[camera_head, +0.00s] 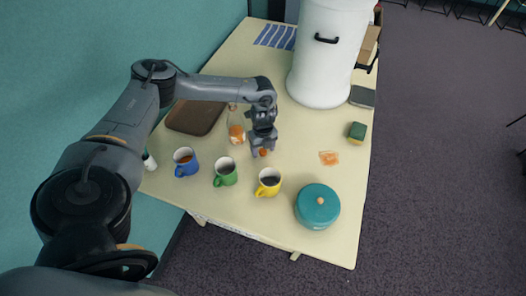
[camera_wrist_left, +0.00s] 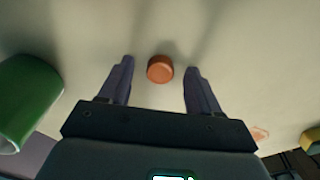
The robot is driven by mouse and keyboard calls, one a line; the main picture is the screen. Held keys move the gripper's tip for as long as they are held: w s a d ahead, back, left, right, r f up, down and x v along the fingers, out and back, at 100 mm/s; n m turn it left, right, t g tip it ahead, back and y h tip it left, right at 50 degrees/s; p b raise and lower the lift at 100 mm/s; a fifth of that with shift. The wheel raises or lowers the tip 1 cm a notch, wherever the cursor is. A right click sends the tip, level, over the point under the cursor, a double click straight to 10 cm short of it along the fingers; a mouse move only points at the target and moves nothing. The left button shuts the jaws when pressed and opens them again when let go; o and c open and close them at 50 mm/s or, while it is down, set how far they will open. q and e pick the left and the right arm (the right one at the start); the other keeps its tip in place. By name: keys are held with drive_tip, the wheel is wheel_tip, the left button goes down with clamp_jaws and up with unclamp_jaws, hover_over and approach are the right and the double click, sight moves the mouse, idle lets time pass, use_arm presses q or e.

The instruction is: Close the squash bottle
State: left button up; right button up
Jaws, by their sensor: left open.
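The squash bottle (camera_head: 236,130) is a clear bottle with orange liquid in it. It stands on the table just left of my left gripper, with its top partly hidden by my arm. An orange-brown round cap (camera_head: 263,153) lies on the table under my left gripper (camera_head: 262,149). In the left wrist view the cap (camera_wrist_left: 160,68) shows between the two open fingertips (camera_wrist_left: 160,70), with a gap on each side. My left gripper is open, points down and holds nothing. My right gripper is not in view.
Blue (camera_head: 186,162), green (camera_head: 225,173) and yellow (camera_head: 269,181) mugs stand along the front. A teal lidded pot (camera_head: 316,208) is at front right. A brown tray (camera_head: 194,118) lies behind the bottle's left. A large white container (camera_head: 324,60) stands at the back. Free table lies right of the gripper.

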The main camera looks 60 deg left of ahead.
sight(263, 151)
use_arm(q)
drive_tip(key=shift+c, duration=0.4)
drive_tip(key=c, duration=1)
drive_tip(key=shift+r, duration=0.1)
drive_tip(key=shift+r, duration=0.55)
wheel_tip(263, 151, up, 2)
drive_tip(key=shift+r, duration=0.25)
drive_tip(key=shift+w+d+r+p, duration=0.5)
drive_tip(key=shift+d+r, duration=0.7)
drive_tip(key=shift+d, duration=0.65)
drive_tip(key=shift+w+d+r+p, duration=0.55)
drive_tip(key=shift+d+r, duration=0.65)
drive_tip(key=shift+d, duration=0.7)
drive_tip(key=shift+w+d+r+p, duration=0.35)
drive_tip(key=shift+w+d+r, duration=0.25)
drive_tip(key=shift+d+r, duration=0.95)
